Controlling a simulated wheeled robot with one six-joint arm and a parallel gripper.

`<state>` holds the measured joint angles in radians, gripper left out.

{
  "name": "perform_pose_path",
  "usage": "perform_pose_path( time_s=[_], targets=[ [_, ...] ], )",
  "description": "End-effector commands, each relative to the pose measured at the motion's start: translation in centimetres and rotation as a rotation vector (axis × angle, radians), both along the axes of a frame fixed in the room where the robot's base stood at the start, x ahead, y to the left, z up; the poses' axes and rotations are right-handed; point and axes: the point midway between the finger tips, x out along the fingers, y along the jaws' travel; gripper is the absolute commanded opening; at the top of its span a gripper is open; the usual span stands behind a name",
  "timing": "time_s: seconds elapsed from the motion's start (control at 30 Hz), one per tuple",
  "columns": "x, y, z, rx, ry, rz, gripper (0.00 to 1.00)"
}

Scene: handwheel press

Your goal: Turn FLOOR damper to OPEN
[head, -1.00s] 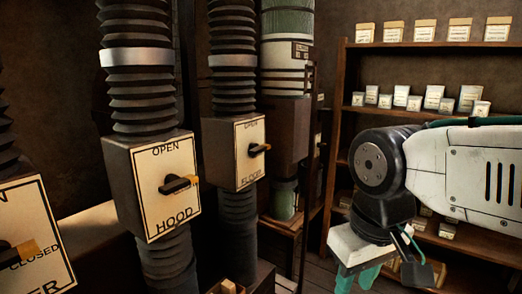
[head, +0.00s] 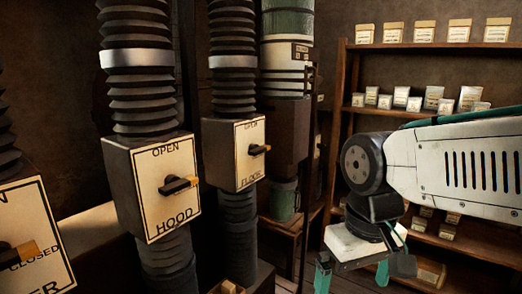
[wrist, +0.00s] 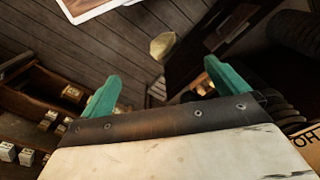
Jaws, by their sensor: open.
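The FLOOR damper box (head: 248,155) is in the middle of the head view, on a black bellows duct. Its cream plate reads OPEN at the top and FLOOR at the bottom. Its dark handle (head: 257,150) has an orange-tan tip and points right, away from the OPEN label. My gripper (head: 352,276) is at the lower right of the head view, to the right of the box and lower in the picture, apart from it. Its teal fingers also show in the wrist view (wrist: 160,92), spread apart with nothing between them.
The HOOD damper box (head: 168,188) stands left of the FLOOR box, and a third box (head: 32,235), with CLOSED lettering, is at the far left. Shelves (head: 345,110) with small labelled packets stand behind my arm. A green cylinder (head: 287,60) stands behind the FLOOR duct.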

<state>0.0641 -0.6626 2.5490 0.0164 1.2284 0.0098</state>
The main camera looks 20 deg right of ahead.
Motion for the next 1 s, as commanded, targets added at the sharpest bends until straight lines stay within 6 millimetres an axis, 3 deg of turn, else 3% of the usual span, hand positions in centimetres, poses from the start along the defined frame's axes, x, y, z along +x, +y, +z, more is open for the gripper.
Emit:
perform_pose_path(
  time_s=[0.17, 0.3, 0.43, 0.57, 0.7, 0.83, 1.0],
  targets=[
    [4.5, 2.6, -1.3, 0.283, 0.118, -0.265, 0.98],
    [10.6, 4.9, -0.9, 0.595, 0.185, -0.594, 0.98],
    [17.5, 5.3, 0.5, 0.891, 0.238, -0.922, 0.98],
    [24.6, 3.4, 2.2, 1.189, 0.293, -1.245, 0.98],
    [31.2, -0.1, 4.5, 1.501, 0.357, -1.536, 0.98],
    [34.8, -2.7, 7.1, 1.734, 0.418, -1.694, 0.98],
    [36.4, -4.3, 9.5, 1.901, 0.491, -1.787, 0.98]
  ],
)
